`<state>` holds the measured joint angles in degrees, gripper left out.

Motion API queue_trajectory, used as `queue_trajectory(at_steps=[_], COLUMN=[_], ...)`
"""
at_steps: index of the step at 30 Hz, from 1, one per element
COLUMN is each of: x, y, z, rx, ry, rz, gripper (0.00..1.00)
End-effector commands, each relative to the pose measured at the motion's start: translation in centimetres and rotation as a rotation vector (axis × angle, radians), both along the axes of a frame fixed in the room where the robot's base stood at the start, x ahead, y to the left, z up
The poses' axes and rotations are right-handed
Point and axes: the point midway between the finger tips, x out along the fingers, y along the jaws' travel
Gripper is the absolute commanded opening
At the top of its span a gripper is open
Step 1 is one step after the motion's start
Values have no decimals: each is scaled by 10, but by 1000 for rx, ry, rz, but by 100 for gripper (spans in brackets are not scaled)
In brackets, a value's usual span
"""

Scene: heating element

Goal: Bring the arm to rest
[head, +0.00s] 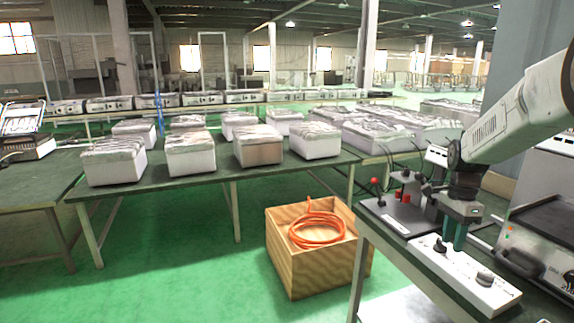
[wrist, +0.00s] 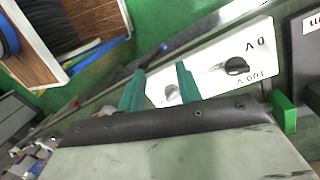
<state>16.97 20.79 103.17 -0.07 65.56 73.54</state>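My arm (head: 520,110) reaches in from the right in the head view, with its wrist bent downward. My gripper (head: 454,240) points down over a white panel with black knobs (head: 466,278) on the workbench. In the wrist view, the two green fingers of my gripper (wrist: 160,82) stand apart with nothing held between them. The white panel (wrist: 215,70) lies beyond the fingertips, with one knob to their right and another partly seen between them. I cannot tell whether the fingertips touch the panel.
A dark base with red knobs (head: 398,215) stands left of my gripper. A grey device (head: 540,245) is at the right. A wooden box with an orange hose (head: 315,262) stands on the green floor. Tables with white boxes (head: 190,155) lie behind.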

Motion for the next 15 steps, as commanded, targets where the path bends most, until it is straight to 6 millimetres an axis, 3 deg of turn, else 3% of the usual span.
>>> queue_trajectory(at_steps=[1, 6, 15], x=[-23, -95, -219], y=[15, 58, 114], z=[17, 53, 84], rx=[20, 87, 139], ry=[-9, -29, -82], rz=[148, 622, 1252], gripper=[35, 35, 35])
